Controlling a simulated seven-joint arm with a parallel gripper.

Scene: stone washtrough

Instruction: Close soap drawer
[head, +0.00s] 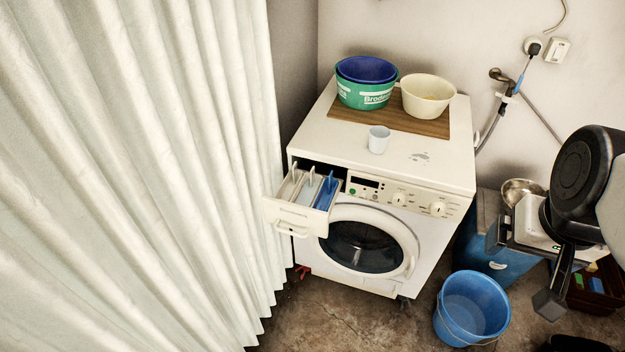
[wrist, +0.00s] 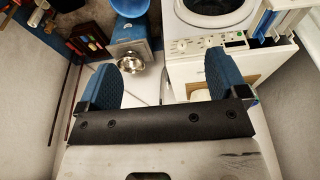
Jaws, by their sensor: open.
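The soap drawer (head: 297,216) is pulled out of the upper left front of the white washing machine (head: 325,272). Its compartments show from above, with a blue insert on the right side. In the wrist view part of the drawer (wrist: 288,4) shows at the upper right edge, beyond the fingers. My gripper (head: 524,268) is at the right in the head view, well to the right of the machine and apart from the drawer. In the wrist view my gripper (wrist: 164,84) has its two blue-padded fingers wide apart, with nothing held between them.
A pale curtain (head: 140,160) hangs close to the drawer's left. A white cup (head: 379,140), a green tub (head: 365,94) and a cream bowl (head: 428,97) stand on the machine. A blue bucket (head: 472,309) is on the floor at right.

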